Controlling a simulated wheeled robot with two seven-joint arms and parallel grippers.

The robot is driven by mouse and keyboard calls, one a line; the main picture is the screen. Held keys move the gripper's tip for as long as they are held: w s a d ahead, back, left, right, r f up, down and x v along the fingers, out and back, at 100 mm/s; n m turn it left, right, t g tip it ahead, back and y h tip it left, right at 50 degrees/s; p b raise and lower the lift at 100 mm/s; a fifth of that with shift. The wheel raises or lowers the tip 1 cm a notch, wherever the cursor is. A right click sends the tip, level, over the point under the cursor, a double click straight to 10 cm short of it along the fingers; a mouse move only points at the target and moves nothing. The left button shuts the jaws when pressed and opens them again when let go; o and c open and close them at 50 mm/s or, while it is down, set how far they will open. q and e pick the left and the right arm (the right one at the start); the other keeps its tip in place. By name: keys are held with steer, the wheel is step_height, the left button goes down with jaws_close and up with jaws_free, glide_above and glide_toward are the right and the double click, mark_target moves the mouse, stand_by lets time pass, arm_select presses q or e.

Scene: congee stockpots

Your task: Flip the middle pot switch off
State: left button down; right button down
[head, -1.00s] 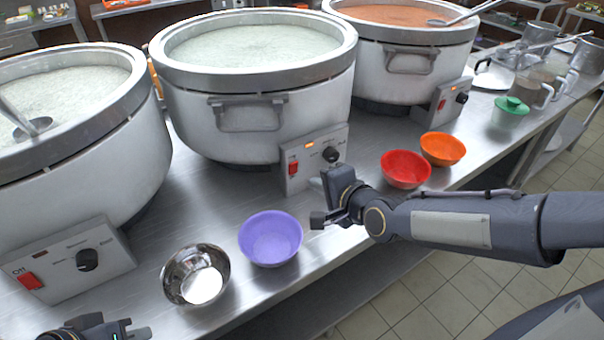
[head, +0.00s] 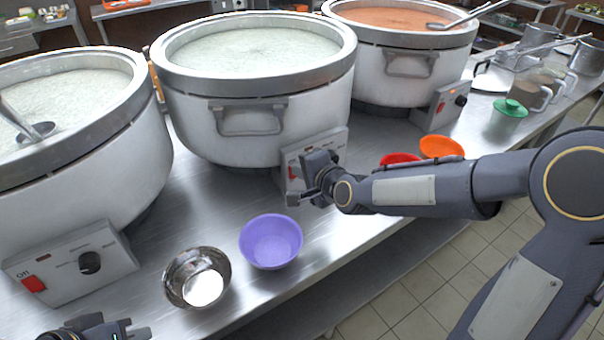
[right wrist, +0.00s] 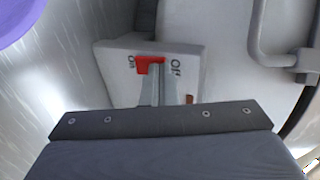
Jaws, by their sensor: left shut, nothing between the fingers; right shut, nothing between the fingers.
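The middle pot (head: 250,110) has a white control box (head: 330,142) at its front right. Its red switch (head: 292,172) partly shows beside my right gripper (head: 294,197), whose arm hides the knob. In the right wrist view the red switch (right wrist: 146,64) lies between "On" at left and "Off" at right. The right gripper's tips (right wrist: 157,68) are shut and empty, overlapping the right part of the switch; I cannot tell whether they touch it. My left gripper (head: 136,333) is shut at the bottom left edge, far from the middle pot.
A purple bowl (head: 270,242) and a steel bowl (head: 197,262) stand in front at the counter edge. A red bowl (head: 398,158) and an orange bowl (head: 441,147) sit behind my right arm. The left pot (head: 80,170) and right pot (head: 385,65) flank the middle one.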

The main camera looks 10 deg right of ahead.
steer(key=shift+r+p, duration=0.5)
steer(key=shift+r, duration=0.3)
arm_select(q)
steer(key=shift+r, duration=0.5)
